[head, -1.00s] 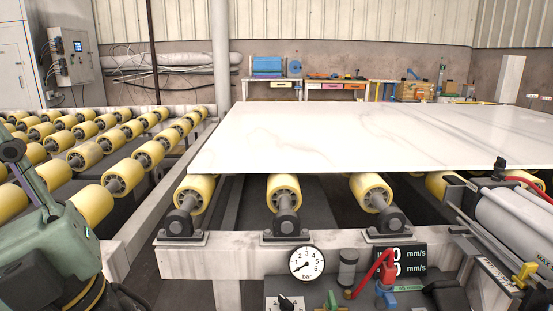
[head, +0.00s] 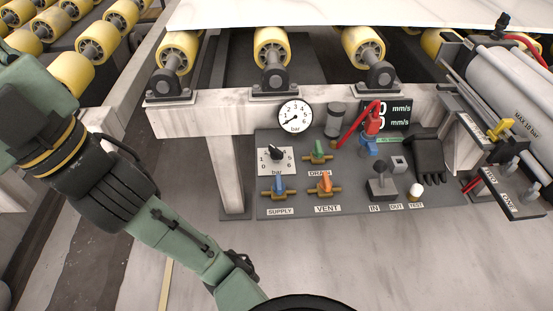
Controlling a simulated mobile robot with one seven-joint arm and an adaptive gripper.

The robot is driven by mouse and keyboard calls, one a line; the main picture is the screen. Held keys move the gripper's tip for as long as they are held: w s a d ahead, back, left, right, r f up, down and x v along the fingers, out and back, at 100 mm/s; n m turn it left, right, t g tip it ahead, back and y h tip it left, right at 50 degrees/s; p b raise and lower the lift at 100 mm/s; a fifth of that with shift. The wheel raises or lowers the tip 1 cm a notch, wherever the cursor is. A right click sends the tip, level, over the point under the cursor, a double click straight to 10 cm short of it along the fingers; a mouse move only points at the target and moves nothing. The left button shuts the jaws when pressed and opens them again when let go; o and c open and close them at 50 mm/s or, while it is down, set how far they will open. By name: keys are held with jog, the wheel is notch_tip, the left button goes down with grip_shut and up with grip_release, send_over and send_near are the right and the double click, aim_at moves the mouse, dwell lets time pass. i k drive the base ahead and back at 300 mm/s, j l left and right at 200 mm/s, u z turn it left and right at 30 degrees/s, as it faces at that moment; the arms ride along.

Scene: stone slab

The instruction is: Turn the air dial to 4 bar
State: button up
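The air dial (head: 277,154) is a black knob on a white plate marked with numbers and "bar". It sits at the upper left of the dark control panel. Its pointer seems to face up and slightly left; the exact number is too small to read. A round pressure gauge (head: 295,116) marked "bar" stands just above it, its needle pointing to the lower left, near the low end. My green arm runs from the left edge down to the bottom of the head view. My gripper is not in view.

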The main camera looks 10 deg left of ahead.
aim_at(276, 154)
jog(key=i+l+u, duration=0.1)
jog(key=u, duration=0.3)
jog(key=i+l+u, duration=0.1)
jog(key=u, duration=0.25)
jog(key=i+l+u, duration=0.1)
jog(key=u, duration=0.3)
jog(key=l, duration=0.1)
